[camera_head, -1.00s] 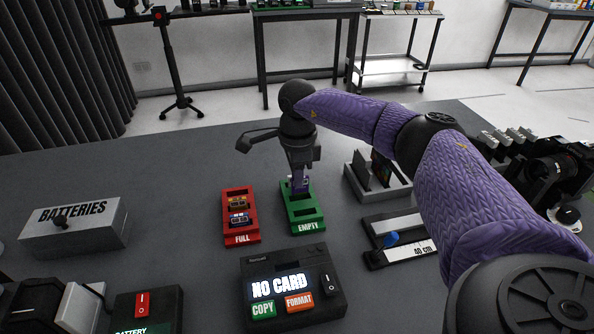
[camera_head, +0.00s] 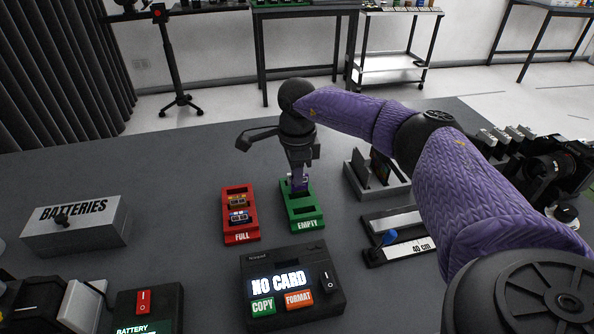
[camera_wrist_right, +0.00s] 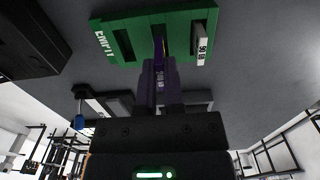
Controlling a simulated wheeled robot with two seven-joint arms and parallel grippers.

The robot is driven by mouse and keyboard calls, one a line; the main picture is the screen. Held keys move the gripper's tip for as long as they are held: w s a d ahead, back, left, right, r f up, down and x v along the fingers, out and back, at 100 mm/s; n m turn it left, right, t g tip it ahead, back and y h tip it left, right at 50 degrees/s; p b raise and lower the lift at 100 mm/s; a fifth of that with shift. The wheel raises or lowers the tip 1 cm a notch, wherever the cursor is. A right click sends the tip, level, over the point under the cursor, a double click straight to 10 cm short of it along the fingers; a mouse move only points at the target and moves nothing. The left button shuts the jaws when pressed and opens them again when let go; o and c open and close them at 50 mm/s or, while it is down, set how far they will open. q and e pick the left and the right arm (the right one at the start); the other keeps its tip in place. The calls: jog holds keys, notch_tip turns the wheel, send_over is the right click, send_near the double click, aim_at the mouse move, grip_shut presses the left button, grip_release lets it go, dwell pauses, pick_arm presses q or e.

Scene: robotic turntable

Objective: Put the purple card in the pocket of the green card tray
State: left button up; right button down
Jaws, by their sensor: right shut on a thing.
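The green card tray (camera_head: 306,220) marked EMPTY lies on the grey table, right of the red tray. It also shows at the top of the right wrist view (camera_wrist_right: 146,22), with dark pockets. My right gripper (camera_head: 298,189) points down over the tray's far half. In the right wrist view its fingers (camera_wrist_right: 160,72) are shut on the thin purple card (camera_wrist_right: 159,48), which is seen edge-on at the tray. The fingers hide part of the card, and I cannot tell how deep its tip sits. My left gripper is out of view.
The red tray (camera_head: 241,236) marked FULL holds cards close on the left. A card reader (camera_head: 290,256) showing NO CARD stands in front. A grey holder (camera_head: 368,190) and a ruled fixture (camera_head: 405,250) lie to the right. A BATTERIES box (camera_head: 75,228) is at left.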

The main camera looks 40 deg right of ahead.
pick_arm(q)
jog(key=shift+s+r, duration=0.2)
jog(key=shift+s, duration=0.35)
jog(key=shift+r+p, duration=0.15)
jog(key=shift+p, duration=0.15)
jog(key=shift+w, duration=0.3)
pick_arm(e)
jog(key=shift+f, duration=0.15)
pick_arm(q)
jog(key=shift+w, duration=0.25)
pick_arm(e)
jog(key=shift+f, duration=0.1)
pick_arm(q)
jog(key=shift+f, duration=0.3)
pick_arm(e)
jog(key=shift+f, duration=0.2)
pick_arm(q)
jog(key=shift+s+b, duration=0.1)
jog(key=shift+b, duration=0.2)
pick_arm(e)
jog(key=shift+f, duration=0.1)
